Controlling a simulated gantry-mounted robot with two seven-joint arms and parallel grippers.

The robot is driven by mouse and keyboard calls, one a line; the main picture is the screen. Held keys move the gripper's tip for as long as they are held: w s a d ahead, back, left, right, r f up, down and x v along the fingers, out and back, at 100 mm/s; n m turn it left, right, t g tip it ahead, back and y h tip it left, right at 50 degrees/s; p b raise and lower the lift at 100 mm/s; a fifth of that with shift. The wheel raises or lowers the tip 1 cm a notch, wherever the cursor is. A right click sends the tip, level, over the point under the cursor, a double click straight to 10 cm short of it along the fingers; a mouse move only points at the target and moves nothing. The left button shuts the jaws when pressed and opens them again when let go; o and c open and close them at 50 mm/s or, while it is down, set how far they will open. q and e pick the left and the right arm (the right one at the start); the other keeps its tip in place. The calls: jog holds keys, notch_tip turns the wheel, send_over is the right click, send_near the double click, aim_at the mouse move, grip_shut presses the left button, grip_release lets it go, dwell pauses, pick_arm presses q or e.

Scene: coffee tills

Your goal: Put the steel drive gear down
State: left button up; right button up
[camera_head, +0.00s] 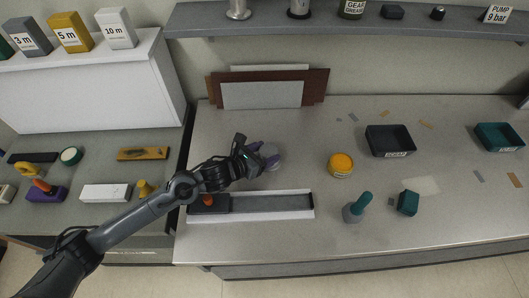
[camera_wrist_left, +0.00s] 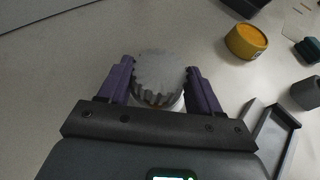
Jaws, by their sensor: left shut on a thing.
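The steel drive gear (camera_head: 271,156) is a light grey toothed disc. My left gripper (camera_head: 262,154), with purple fingers, is shut on it above the left part of the grey bench. In the left wrist view the gear (camera_wrist_left: 160,78) sits between the two fingers, its teeth showing along the near edge. I cannot tell whether its underside touches the bench. My right gripper is not in view.
A long shallow tray (camera_head: 270,204) lies in front of my left gripper. A yellow tin (camera_head: 340,165) stands to the right, with a dark bin (camera_head: 390,141) behind it. A teal-handled tool (camera_head: 356,208) and teal block (camera_head: 408,203) are nearer. Boards (camera_head: 262,95) lean at the back.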

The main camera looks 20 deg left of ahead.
pick_arm(q)
jog(key=shift+r, duration=0.15)
jog(key=o, duration=1.5)
jog(key=shift+f, duration=0.2)
jog(key=shift+r, duration=0.1)
jog(key=shift+s+a, duration=0.1)
jog(key=v, duration=1.1)
jog(key=shift+s+r, duration=0.25)
jog(key=shift+r, duration=0.05)
jog(key=shift+r, duration=0.1)
